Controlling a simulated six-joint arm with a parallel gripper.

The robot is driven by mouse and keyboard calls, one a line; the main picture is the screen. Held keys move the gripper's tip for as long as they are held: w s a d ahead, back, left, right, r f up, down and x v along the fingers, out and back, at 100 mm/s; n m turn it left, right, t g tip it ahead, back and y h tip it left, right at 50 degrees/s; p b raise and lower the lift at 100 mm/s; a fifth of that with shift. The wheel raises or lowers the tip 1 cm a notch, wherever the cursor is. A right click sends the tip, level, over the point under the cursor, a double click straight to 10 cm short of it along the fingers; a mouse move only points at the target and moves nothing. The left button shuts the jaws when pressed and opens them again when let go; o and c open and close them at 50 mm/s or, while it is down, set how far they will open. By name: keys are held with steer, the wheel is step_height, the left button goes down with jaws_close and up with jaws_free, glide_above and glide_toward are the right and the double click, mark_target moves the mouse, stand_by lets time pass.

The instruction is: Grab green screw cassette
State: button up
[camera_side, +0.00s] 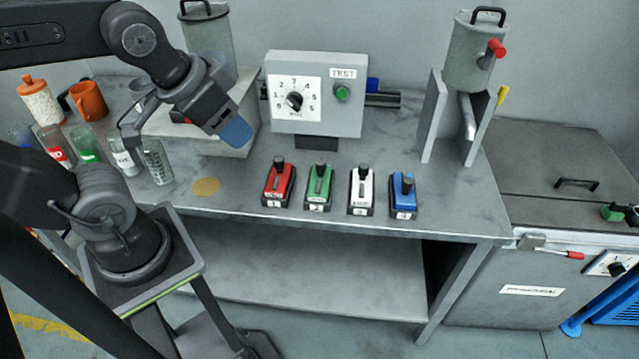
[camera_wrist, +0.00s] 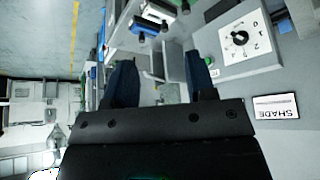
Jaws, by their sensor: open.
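The green cassette (camera_side: 318,190) stands on the grey bench near its front edge, with a black knob on top and a white label in front. It is second from the left in a row with a red cassette (camera_side: 277,187), a white cassette (camera_side: 361,194) and a blue cassette (camera_side: 403,198). My gripper (camera_side: 236,132) is up to the left of the row, above the bench and apart from the cassettes. The wrist view shows its two dark blue fingers (camera_wrist: 160,78) spread, with nothing held between them. I cannot identify the green cassette surely in the wrist view.
A grey test box (camera_side: 318,95) with a dial stands behind the row. Labelled glasses (camera_side: 125,157) and an orange mug (camera_side: 89,101) are at the left. A canister on a stand (camera_side: 472,60) is at the right. The bench between my gripper and the row is clear.

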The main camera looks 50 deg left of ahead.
steer(key=shift+o, duration=0.4)
steer(key=m+g+y, duration=0.4)
steer(key=m+g, duration=0.3)
steer(key=m, duration=0.7)
glide_above(322, 162)
steer(key=w+d, duration=0.2)
steer(key=d, duration=0.3)
step_height(322, 162, down, 12)
steer(key=x, duration=0.8)
steer(key=shift+s+a+f, duration=0.1)
steer(key=shift+a+f, duration=0.05)
steer(key=shift+a, duration=0.05)
steer(key=shift+s+x, duration=0.2)
steer(key=shift+x, duration=2.35)
steer(key=shift+a, duration=0.1)
jaws_close()
steer(key=shift+n, duration=0.3)
